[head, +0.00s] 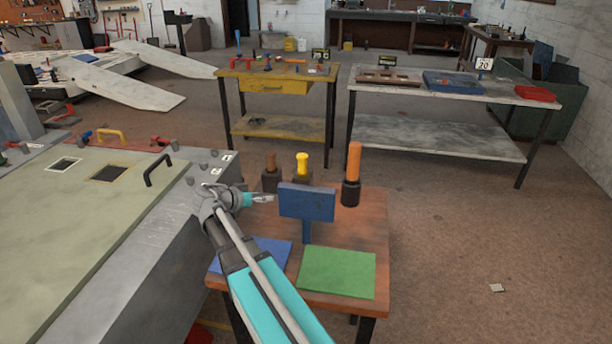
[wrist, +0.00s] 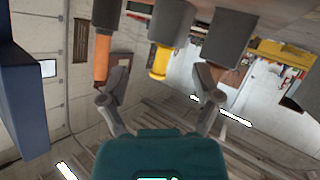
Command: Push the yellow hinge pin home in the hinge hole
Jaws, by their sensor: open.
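The yellow hinge pin (head: 302,163) stands upright in a dark holder on the small wooden table, between a brown pin (head: 271,162) and a taller orange pin (head: 354,162). My gripper (head: 264,198) is in front of the holders, left of the blue panel. It is open and empty. In the wrist view, which looks upside down, the yellow pin (wrist: 160,62) hangs from its holder, beyond and between the spread fingers (wrist: 160,76). The orange pin (wrist: 102,60) is to the left there, near one finger. I cannot pick out the hinge hole in either view.
A blue upright panel (head: 307,203) stands close right of my gripper. A blue mat (head: 262,254) and a green mat (head: 337,273) lie on the wooden table (head: 372,225). The grey frame bench with a pale green panel (head: 75,215) and handles is at left. Open floor lies right.

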